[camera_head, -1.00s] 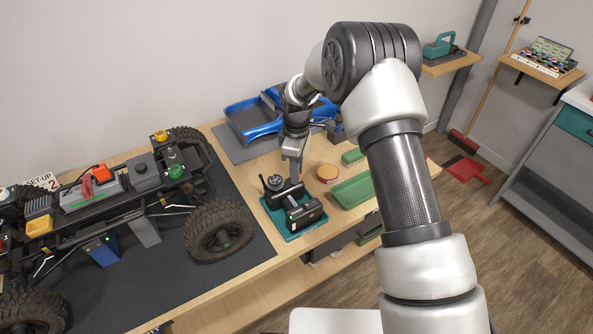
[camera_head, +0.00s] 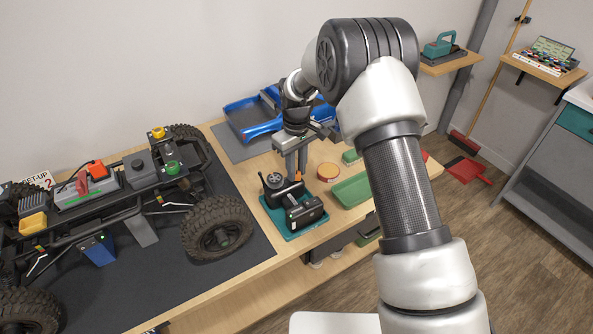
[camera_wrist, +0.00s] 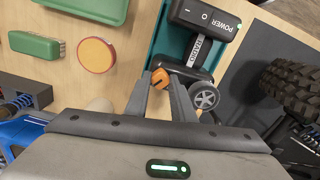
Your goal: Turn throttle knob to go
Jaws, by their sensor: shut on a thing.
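The black radio controller (camera_head: 302,212) sits on a teal tray (camera_head: 275,225) at the right part of the bench. In the wrist view its box, printed POWER (camera_wrist: 207,17), shows at the top. The small orange throttle knob (camera_wrist: 160,79) has a dark mark on it. My gripper (camera_wrist: 163,83) reaches down from above and its two fingers are closed on the knob's sides. The controller's small wheel (camera_wrist: 205,96) lies just right of the fingers.
The RC crawler (camera_head: 100,195) stands on a dark mat at the left. A round orange-topped tin (camera_head: 328,171), a green tray (camera_head: 352,190) and a green brush (camera_head: 350,157) lie close right of my gripper. A blue body shell (camera_head: 262,130) lies behind.

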